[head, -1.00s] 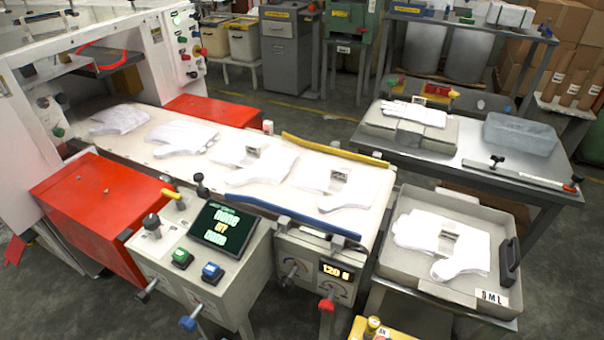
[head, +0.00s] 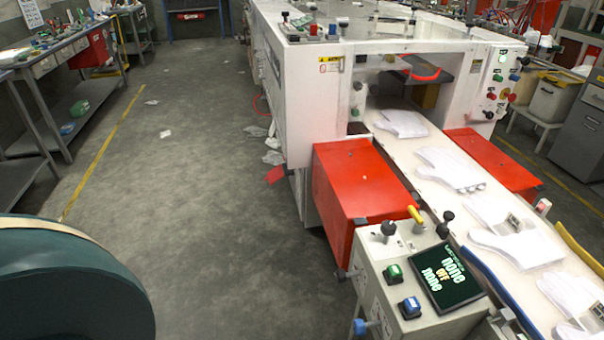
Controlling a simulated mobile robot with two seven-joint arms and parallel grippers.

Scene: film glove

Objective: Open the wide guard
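No part is clearly labelled as the wide guard, so I cannot tell which one it is. The white machine (head: 307,110) stands in the middle of the head view with an opening at its front. Inside the opening is a dark plate with a red curved handle (head: 424,75). A large red box-shaped cover (head: 365,185) stands left of the white conveyor (head: 425,140), and a second red cover (head: 490,160) stands on its right. Both look closed. Several white gloves (head: 452,167) lie on the conveyor. Neither of my grippers is in view.
A control box with a screen (head: 447,277) reading "none OFF none" stands at the conveyor's near left. A dark green rounded thing (head: 70,285) fills the lower left corner. Workbenches (head: 60,60) line the left. The grey floor (head: 200,190) between is mostly clear, with small scraps.

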